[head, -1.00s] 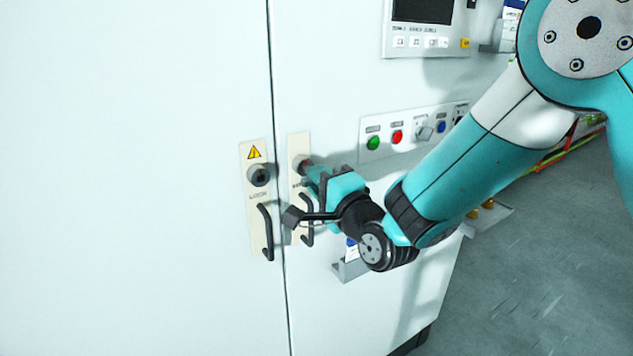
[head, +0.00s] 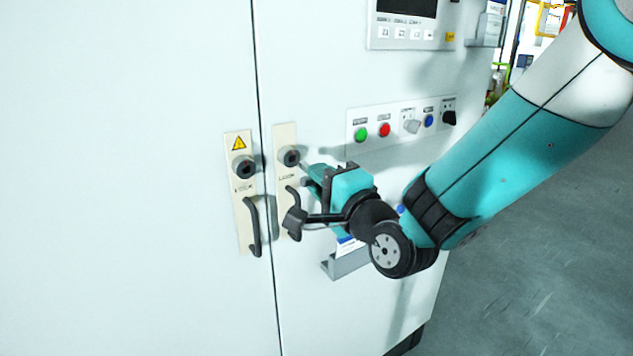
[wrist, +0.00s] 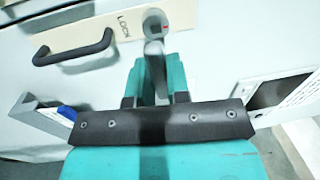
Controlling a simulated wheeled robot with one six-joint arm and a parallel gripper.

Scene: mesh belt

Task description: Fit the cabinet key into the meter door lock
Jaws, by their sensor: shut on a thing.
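Two lock cylinders sit on cream plates on either side of the cabinet's door seam. The left lock (head: 244,168) has a yellow warning triangle above it. The right lock (head: 289,156) has no triangle, and its dark socket shows. I cannot tell from the labels which is the meter door lock. My gripper (head: 314,177) is just right of and below the right lock, shut on the grey key (wrist: 154,62). The key's shaft points toward the right lock (wrist: 157,18) in the wrist view and overlaps it. In the head view the key looks apart from the lock; its tip is small.
Dark door handles (head: 253,228) stand out below the locks. A panel (head: 400,124) with buttons and knobs is to the right, below a display (head: 408,30). A grey holder (head: 346,262) juts out under my gripper. Open floor lies at the right.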

